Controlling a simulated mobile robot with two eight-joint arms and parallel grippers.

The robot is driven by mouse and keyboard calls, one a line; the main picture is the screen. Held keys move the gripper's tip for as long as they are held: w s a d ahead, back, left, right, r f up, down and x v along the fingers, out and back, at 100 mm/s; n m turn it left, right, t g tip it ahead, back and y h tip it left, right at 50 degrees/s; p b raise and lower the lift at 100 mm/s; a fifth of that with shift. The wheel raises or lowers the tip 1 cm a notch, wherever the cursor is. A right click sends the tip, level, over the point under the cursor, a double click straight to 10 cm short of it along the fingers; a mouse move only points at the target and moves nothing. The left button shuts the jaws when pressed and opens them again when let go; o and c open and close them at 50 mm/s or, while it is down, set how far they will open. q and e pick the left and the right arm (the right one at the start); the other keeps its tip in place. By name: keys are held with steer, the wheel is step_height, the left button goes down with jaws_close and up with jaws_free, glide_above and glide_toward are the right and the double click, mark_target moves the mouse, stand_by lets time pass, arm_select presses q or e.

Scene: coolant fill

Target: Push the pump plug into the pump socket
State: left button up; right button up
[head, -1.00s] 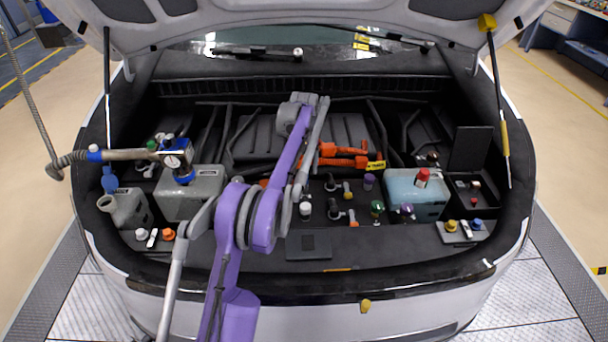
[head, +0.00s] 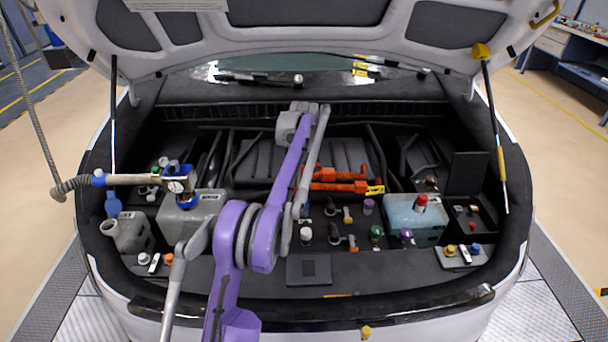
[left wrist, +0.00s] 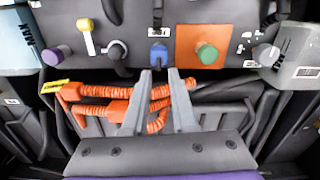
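My left arm (head: 245,240) reaches over the open car compartment in the head view and hides its gripper there. In the left wrist view my left gripper (left wrist: 161,72) has its two grey fingers apart. A blue block-shaped connector (left wrist: 158,53) lies straight ahead, just beyond the gap between the fingertips. Whether the fingertips touch it I cannot tell. It sits at the dark panel edge, and I cannot tell whether it is the pump plug or the pump socket. Dark connectors (left wrist: 118,49) hang to its left. No other gripper shows.
An orange plate with a green knob (left wrist: 207,53) is right of the blue connector. Orange corrugated hoses (left wrist: 120,105) run behind the fingers. A pale blue tank (head: 415,222) and a grey tank (head: 190,215) flank the panel. A filler nozzle (head: 180,188) stands on the grey tank.

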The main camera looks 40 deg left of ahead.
mark_target(305, 200)
arm_select(q)
steer(key=shift+w+r, duration=0.2)
steer(key=shift+r, duration=0.05)
steer(key=shift+c, duration=1.1)
steer(key=shift+w+f+n+p, duration=0.1)
steer(key=shift+f+n+p, duration=0.15)
steer(key=shift+n+p, duration=0.05)
jaws_close()
steer(key=shift+f, duration=0.4)
steer(key=shift+s+f+b, duration=0.2)
steer(key=shift+f+b, duration=0.35)
steer(key=shift+f, duration=0.2)
step_height(305, 200, down, 3)
steer(key=shift+b, duration=0.65)
steer(key=shift+f, duration=0.45)
arm_select(e)
steer(key=shift+s+f, duration=0.2)
steer(key=shift+f, duration=0.4)
steer(key=shift+s+f, duration=0.15)
steer(key=shift+f, duration=0.4)
steer(key=shift+w, duration=0.1)
